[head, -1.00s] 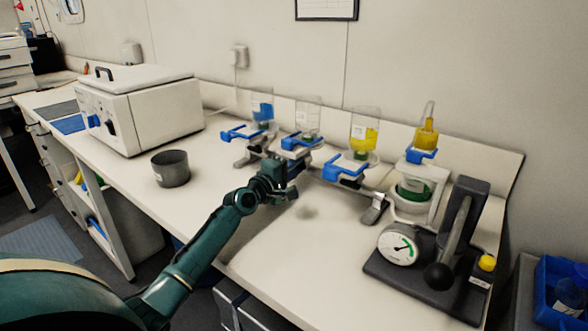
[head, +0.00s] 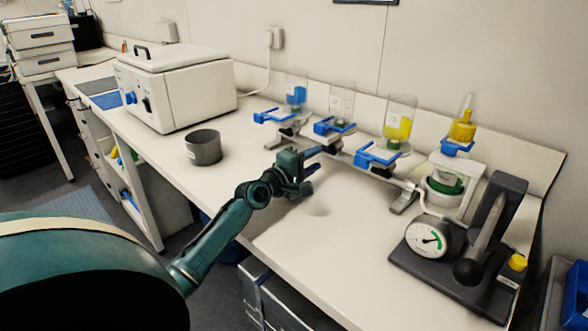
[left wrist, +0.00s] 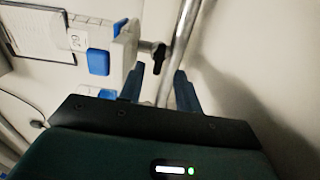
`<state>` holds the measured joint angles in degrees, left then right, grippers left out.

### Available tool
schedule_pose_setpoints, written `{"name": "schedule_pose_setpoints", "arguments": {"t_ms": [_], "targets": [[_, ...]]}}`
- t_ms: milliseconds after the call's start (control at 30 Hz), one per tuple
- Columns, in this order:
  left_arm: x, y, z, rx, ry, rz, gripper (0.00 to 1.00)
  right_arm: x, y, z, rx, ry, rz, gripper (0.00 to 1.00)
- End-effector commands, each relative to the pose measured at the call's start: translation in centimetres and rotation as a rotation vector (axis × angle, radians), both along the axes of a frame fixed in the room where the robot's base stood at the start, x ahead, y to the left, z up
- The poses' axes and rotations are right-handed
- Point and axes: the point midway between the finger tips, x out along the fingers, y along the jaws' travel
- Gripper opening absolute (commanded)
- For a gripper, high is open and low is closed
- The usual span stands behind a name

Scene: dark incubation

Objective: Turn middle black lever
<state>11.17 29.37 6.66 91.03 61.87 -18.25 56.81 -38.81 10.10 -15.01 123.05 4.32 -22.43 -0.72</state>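The black lever (left wrist: 160,56) shows in the left wrist view on the metal rod, beside a white holder with a blue block (left wrist: 98,61). It lies just beyond and between my left fingertips, and contact cannot be told. My left gripper (left wrist: 158,76) has its two blue fingers apart, with nothing visible held. In the head view my left gripper (head: 315,160) is in front of the middle station of the rack, below its blue clamp (head: 334,127) and clear bottle (head: 341,100). The lever is too small to make out there. My right gripper is not in view.
Blue-liquid (head: 296,92) and yellow-liquid (head: 399,117) bottles stand at either side on the rack. A grey cup (head: 203,148) and white bath box (head: 177,90) are left. A gauge press (head: 455,270) stands right. The bench front (head: 330,245) is clear.

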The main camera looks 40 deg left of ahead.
Motion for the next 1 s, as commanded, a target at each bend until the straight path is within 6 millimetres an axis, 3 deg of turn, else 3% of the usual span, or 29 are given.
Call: {"name": "schedule_pose_setpoints", "arguments": {"t_ms": [200, 400, 1000], "targets": [[-4.7, 0.4, -0.2, 0.002, 0.002, 0.0, 0.34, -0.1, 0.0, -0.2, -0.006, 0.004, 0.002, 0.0], [-7.3, 0.6, -0.1, 0.002, 0.001, 0.0, 0.34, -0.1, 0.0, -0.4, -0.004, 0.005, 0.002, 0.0], [-8.1, 0.6, 0.0, 0.001, 0.0, 0.0, 0.34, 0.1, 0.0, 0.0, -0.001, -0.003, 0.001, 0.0]]}}
